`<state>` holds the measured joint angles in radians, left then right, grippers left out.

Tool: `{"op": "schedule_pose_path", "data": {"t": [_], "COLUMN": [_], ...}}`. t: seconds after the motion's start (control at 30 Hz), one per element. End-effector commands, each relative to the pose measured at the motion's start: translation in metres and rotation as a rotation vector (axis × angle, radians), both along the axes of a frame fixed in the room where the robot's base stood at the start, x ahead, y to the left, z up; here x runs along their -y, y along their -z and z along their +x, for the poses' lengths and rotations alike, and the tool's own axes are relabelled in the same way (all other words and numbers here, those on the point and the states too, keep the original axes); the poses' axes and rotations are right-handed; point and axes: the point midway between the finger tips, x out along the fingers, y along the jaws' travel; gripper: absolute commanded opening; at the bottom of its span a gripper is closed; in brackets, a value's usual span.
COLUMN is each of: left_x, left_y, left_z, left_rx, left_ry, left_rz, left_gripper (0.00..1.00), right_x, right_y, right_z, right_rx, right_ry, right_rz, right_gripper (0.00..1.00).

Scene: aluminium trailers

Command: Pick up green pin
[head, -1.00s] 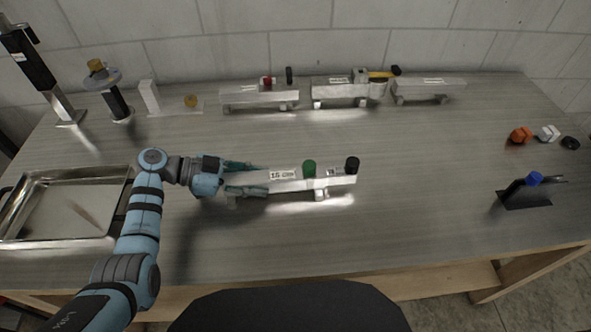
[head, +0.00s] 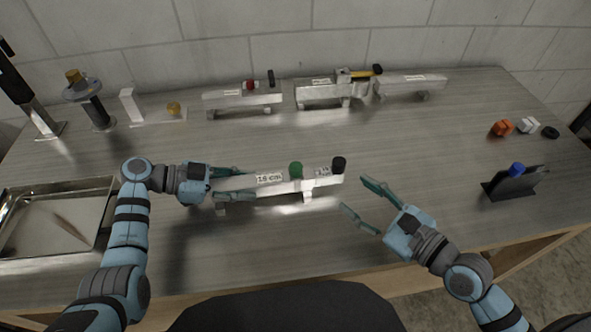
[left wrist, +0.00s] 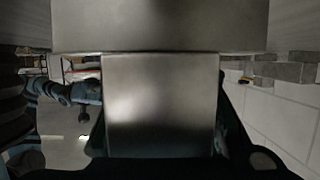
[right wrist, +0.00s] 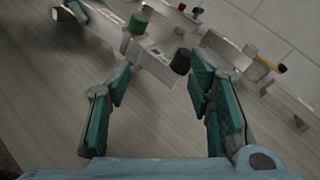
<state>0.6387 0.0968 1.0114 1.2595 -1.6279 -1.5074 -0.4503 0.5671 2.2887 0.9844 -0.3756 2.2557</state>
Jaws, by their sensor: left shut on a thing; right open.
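The green pin (head: 296,169) stands upright on the near aluminium trailer (head: 262,187), which has a "15 cm" label. A black pin (head: 338,164) stands at the trailer's right end. My left gripper (head: 228,183) is shut on the trailer's left end; in the left wrist view the trailer's metal (left wrist: 160,105) fills the space between the fingers. My right gripper (head: 356,198) is open and empty, just right of the trailer's end. In the right wrist view, the green pin (right wrist: 137,23) and black pin (right wrist: 181,61) show beyond the open fingers (right wrist: 160,85).
Several trailers stand along the back, one with a red pin (head: 250,85). A metal tray (head: 103,215) lies at the left. A dark stand with a blue top (head: 516,170) and small orange, white and black parts (head: 502,128) are at the right.

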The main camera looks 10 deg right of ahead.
Motion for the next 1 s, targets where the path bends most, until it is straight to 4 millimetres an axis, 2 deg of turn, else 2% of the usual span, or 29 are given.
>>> {"op": "schedule_pose_path", "data": {"t": [0.03, 0.1, 0.27, 0.53, 0.67, 0.83, 1.0], "left_x": [0.0, 0.0, 0.0, 0.0, 0.0, 0.0, 0.0], "left_y": [0.0, 0.0, 0.0, 0.0, 0.0, 0.0, 0.0], "left_z": [0.0, 0.0, 0.0, 0.0, 0.0, 0.0, 0.0], "left_rx": [0.0, 0.0, 0.0, 0.0, -0.001, 0.0, 0.0], "left_ry": [0.0, 0.0, 0.0, -0.001, -0.001, 0.0, 0.0], "left_rz": [0.0, 0.0, 0.0, 0.0, 0.0, 0.0, 0.001], "left_gripper": [0.0, 0.0, 0.0, 0.0, 0.0, 0.0, 0.0], "right_x": [-0.004, -0.01, -0.018, -0.053, -0.065, -0.09, -0.1], "right_y": [-0.012, -0.024, -0.035, -0.021, -0.015, -0.001, 0.004], "right_z": [0.011, 0.018, 0.025, 0.058, 0.068, 0.085, 0.096], "right_rx": [-0.066, -0.191, -0.343, -0.355, -0.355, -0.356, -0.354], "right_ry": [-0.05, -0.106, -0.149, -0.151, -0.152, -0.153, -0.152], "right_rz": [0.064, 0.151, 0.234, 0.245, 0.243, 0.243, 0.238], "right_gripper": [0.48, 0.48, 0.48, 0.48, 0.48, 0.48, 0.48]}}
